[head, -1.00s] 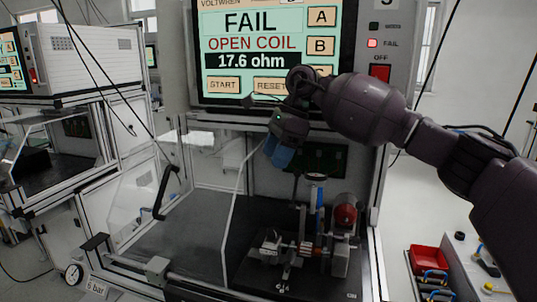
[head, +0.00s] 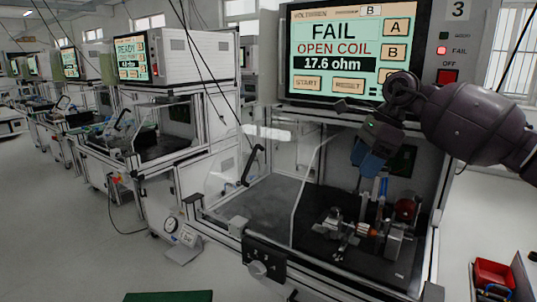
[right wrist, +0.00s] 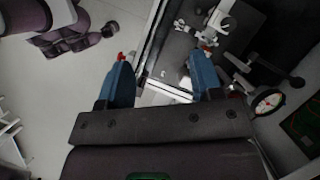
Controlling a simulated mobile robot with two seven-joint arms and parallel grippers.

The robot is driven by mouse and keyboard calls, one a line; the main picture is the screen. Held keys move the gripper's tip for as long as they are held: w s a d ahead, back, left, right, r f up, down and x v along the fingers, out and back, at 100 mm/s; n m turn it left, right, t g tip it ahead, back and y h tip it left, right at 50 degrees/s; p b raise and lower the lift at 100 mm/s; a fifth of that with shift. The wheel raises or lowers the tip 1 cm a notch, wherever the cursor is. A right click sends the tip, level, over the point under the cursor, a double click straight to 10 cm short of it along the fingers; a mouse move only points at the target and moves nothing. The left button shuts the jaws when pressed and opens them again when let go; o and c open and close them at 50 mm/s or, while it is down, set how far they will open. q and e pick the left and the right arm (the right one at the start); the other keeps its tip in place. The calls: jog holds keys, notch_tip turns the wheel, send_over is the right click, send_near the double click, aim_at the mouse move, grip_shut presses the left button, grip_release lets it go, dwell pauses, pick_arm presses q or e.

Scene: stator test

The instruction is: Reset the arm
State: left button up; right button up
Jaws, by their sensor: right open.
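My right arm (head: 470,122) comes in from the right in the head view. Its gripper (head: 367,168) hangs in front of the test station, below the screen and above the fixture. In the right wrist view its two blue fingers (right wrist: 160,75) stand apart with nothing between them. The screen (head: 352,48) reads FAIL, OPEN COIL, 17.6 ohm, and the FAIL lamp is lit red. The fixture (head: 350,235) below holds a part with a copper-coloured section. My left gripper is in neither view.
A clear guard panel (head: 310,190) stands left of the fixture. A red bin (head: 494,274) is at lower right. A pressure gauge (head: 171,224) sits on the floor side at left. More stations, one reading READY (head: 131,58), line the left.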

jog(key=s+a+f+m+t+y, duration=0.3)
jog(key=s+a+f+m+y, duration=0.25)
jog(key=a+y, duration=0.2)
jog(key=s+a+f+m+t+y, duration=0.3)
jog(key=s+a+f+m+y, duration=0.1)
jog(key=a+f+m+y, duration=0.3)
jog(key=s+d+f+m+t+h, duration=0.45)
jog(key=d+f+m+h, duration=0.4)
jog(key=m, duration=0.75)
jog(key=s+d+f+m+t+h, duration=0.4)
jog(key=s+d+f+m+h, duration=0.45)
jog(key=m, duration=0.65)
jog(key=s+d+f+m+g+h, duration=0.1)
jog(key=s+d+f+m+g, duration=0.2)
jog(key=s, duration=0.5)
jog(key=s+f+m+g+h, duration=0.1)
jog(key=s+f+m+g, duration=0.3)
jog(key=s, duration=0.5)
jog(key=s+d+f+m+g+h, duration=0.1)
jog(key=s+d+f+m+g, duration=0.15)
jog(key=s+g, duration=0.4)
jog(key=w+a+f+t, duration=0.1)
jog(key=w+f+t, duration=0.5)
jog(key=t, duration=0.4)
jog(key=shift+w+a+y+p, duration=0.25)
jog(key=shift+w+y+p, duration=0.2)
jog(key=shift+w, duration=0.25)
